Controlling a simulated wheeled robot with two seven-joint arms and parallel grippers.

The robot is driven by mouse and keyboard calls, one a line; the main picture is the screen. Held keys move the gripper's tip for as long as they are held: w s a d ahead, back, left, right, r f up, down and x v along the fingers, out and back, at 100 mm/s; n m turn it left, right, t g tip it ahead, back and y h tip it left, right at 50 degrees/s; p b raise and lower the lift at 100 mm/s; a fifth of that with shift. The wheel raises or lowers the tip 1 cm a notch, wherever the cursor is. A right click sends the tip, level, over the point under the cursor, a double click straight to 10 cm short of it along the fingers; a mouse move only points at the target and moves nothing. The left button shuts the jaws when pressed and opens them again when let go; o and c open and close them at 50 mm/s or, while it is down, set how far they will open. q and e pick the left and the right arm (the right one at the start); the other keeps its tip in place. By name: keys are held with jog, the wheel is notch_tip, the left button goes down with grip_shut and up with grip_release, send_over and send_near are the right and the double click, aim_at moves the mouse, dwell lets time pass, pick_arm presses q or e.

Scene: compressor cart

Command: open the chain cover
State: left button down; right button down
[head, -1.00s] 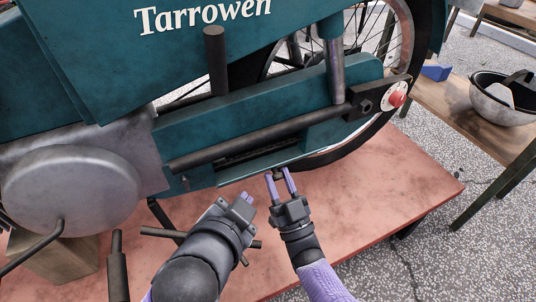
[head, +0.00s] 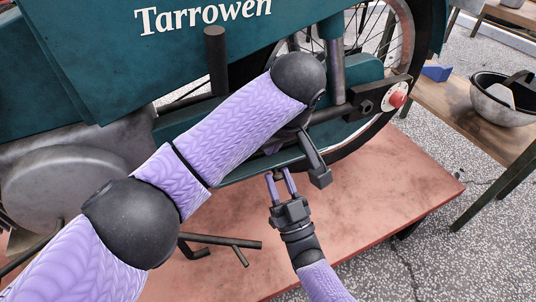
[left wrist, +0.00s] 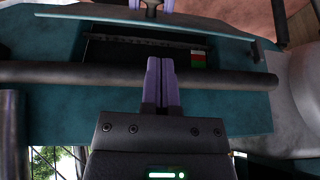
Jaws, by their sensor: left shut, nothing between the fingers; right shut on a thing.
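The teal chain case (head: 360,75) runs along the lower side of the bike. Its cover flap (head: 243,173) appears tipped outward at the lower edge; it also shows in the left wrist view (left wrist: 90,13). Behind it is a dark opening (left wrist: 120,50) with a chain-like strip and a red-green mark (left wrist: 198,60). My right gripper (head: 279,175) is shut at the flap's outer edge, apparently on a small dark knob (left wrist: 150,8). My left gripper (left wrist: 160,62) is shut and empty, its fingertips in front of the opening. In the head view my left arm hides most of the opening.
A dark horizontal bar (left wrist: 60,74) crosses in front of the case, close to my left fingers. A dark post (head: 216,60) stands above. Dark rods (head: 220,241) lie on the reddish platform (head: 400,190).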

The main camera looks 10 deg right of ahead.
pick_arm(q)
jog(key=x, duration=0.5)
